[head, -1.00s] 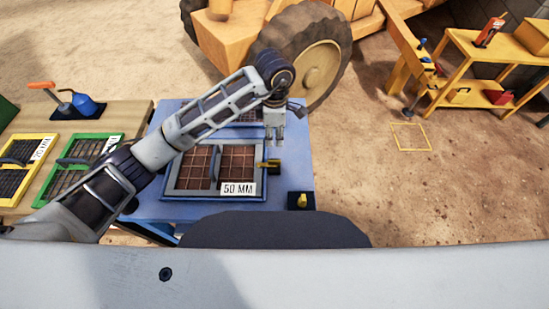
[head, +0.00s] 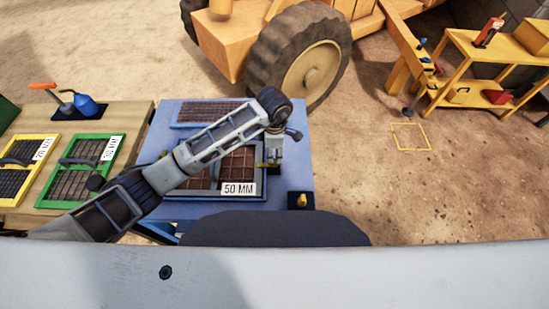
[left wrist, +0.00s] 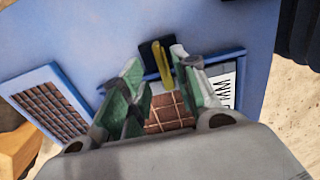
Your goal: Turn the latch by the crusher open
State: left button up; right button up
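The yellow latch (head: 265,166) sits on a dark mount at the right edge of the screen frame labelled 50 MM (head: 238,188) on the blue crusher top. In the left wrist view the latch (left wrist: 162,65) stands out as a yellow bar on its dark block. My left gripper (head: 271,163) is over the latch and partly hides it. In the left wrist view my left gripper's green-grey fingers (left wrist: 155,68) are apart, with the latch between them, closer to the right finger. I cannot tell whether they touch it. My right gripper is not in view.
A yellow knob on a black box (head: 301,200) stands at the blue top's front right corner. A smaller grate (head: 205,112) lies behind. A big wheel (head: 305,65) stands behind.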

aim_at(274, 161)
pick_arm(q)
jog(key=shift+f, duration=2.15)
grip_shut()
